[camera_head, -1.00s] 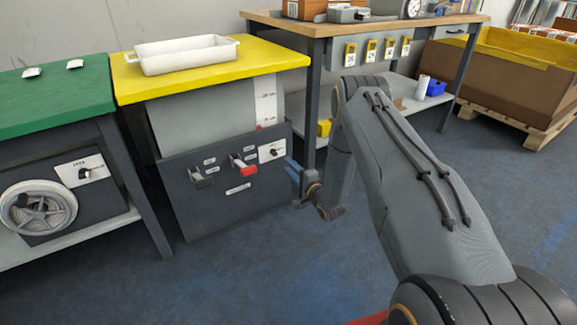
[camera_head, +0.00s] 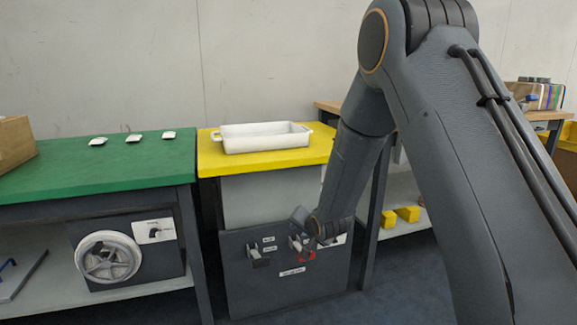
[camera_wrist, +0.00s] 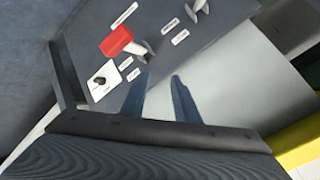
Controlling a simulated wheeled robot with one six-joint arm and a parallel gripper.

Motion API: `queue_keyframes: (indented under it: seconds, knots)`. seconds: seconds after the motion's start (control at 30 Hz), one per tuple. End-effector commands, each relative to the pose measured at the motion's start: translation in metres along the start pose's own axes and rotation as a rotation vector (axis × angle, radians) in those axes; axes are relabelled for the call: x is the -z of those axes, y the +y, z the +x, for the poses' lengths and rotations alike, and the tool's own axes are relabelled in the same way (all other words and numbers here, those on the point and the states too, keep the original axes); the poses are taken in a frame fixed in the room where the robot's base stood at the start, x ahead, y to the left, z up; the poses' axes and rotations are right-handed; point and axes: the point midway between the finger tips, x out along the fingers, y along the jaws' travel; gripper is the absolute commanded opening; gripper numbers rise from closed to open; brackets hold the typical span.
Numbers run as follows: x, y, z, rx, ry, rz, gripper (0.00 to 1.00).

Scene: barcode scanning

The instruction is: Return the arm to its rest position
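My gripper (camera_head: 312,232) hangs at the end of my arm in front of a dark control panel (camera_head: 240,290), and overlaps it in the head view. In the wrist view, my gripper (camera_wrist: 160,77) has its two blue-grey fingers apart, with nothing between them. In the head view the red handle (camera_head: 308,256) is partly hidden by my gripper. My arm runs up the right side of the head view with its elbow raised.
A white tray (camera_head: 265,138) sits on the yellow-topped bench (camera_head: 225,164). The green-topped bench (camera_head: 100,170) at left carries three small pale items and a cardboard box (camera_head: 14,143); a handwheel (camera_head: 107,257) is below. A wooden bench with yellow bins (camera_head: 408,214) stands behind my arm.

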Motion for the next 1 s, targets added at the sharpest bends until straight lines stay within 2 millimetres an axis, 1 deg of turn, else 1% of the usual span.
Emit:
queue_keyframes:
  seconds: [0.03,0.17,0.2,0.27,0.3,0.37,0.4,0.43,0.47,0.5,0.57,0.6,0.7,0.8,1.0]
  knots:
    - [-0.011,-0.016,-0.019,-0.021,-0.031,-0.05,0.28]
    - [-0.043,-0.037,-0.068,-0.089,-0.126,-0.179,0.28]
    - [-0.054,-0.042,-0.084,-0.107,-0.158,-0.218,0.28]
    - [-0.071,-0.048,-0.11,-0.13,-0.209,-0.277,0.28]
    - [-0.083,-0.051,-0.127,-0.145,-0.245,-0.317,0.28]
    - [-0.101,-0.055,-0.154,-0.162,-0.3,-0.376,0.28]
    - [-0.113,-0.056,-0.173,-0.173,-0.339,-0.416,0.28]
    - [-0.122,-0.057,-0.187,-0.178,-0.368,-0.446,0.28]
    - [-0.131,-0.057,-0.202,-0.184,-0.398,-0.475,0.28]
    - [-0.144,-0.056,-0.221,-0.189,-0.44,-0.516,0.28]
    - [-0.162,-0.054,-0.251,-0.194,-0.503,-0.574,0.28]
    - [-0.174,-0.052,-0.269,-0.195,-0.544,-0.613,0.28]
    - [-0.198,-0.045,-0.31,-0.192,-0.635,-0.693,0.28]
    - [-0.216,-0.037,-0.343,-0.185,-0.711,-0.757,0.28]
    - [-0.245,-0.021,-0.397,-0.16,-0.837,-0.861,0.28]
